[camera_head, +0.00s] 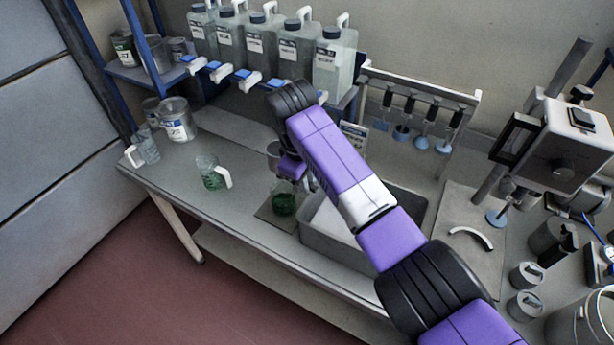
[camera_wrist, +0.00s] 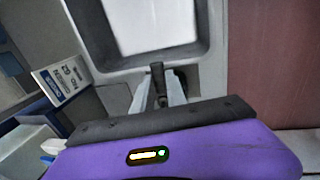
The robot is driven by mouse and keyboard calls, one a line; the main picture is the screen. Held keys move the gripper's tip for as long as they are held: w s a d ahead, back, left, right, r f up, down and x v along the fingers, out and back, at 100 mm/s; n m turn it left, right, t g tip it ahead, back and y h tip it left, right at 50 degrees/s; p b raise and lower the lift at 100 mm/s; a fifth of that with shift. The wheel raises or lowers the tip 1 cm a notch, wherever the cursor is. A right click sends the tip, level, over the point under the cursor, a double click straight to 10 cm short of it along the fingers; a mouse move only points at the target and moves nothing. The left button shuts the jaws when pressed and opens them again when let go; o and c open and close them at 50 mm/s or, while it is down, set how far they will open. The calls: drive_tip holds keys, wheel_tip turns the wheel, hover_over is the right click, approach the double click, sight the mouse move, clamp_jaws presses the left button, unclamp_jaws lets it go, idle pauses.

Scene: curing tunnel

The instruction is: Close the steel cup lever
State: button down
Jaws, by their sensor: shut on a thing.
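In the wrist view, my gripper (camera_wrist: 160,98) has its two pale fingers on either side of a narrow dark lever (camera_wrist: 157,72), which stands up between their tips. In the head view, my gripper (camera_head: 291,168) is low over the bench beside a steel cup (camera_head: 273,148). The cup is mostly hidden behind my gripper and arm. The lever is hidden in the head view, so its angle cannot be told there. A glass beaker of green liquid (camera_head: 284,205) stands below my gripper on a dark plate.
A grey sink (camera_head: 345,247) lies right of my gripper; its rim also shows in the wrist view (camera_wrist: 205,55). A handled green beaker (camera_head: 211,177) stands left. Several white jugs (camera_head: 296,50) line the shelf behind. A labelled card (camera_wrist: 62,79) is near in the wrist view.

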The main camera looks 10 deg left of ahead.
idle(0.4)
drive_tip(key=c, duration=1.3)
unclamp_jaws()
drive_tip(key=shift+c, duration=0.2)
wheel_tip(320, 180, up, 8)
drive_tip(key=s+b, duration=0.1)
drive_tip(key=shift+s+a+f+b, duration=0.15)
drive_tip(key=shift+s+a+b, duration=0.1)
drive_tip(key=shift+b, duration=0.15)
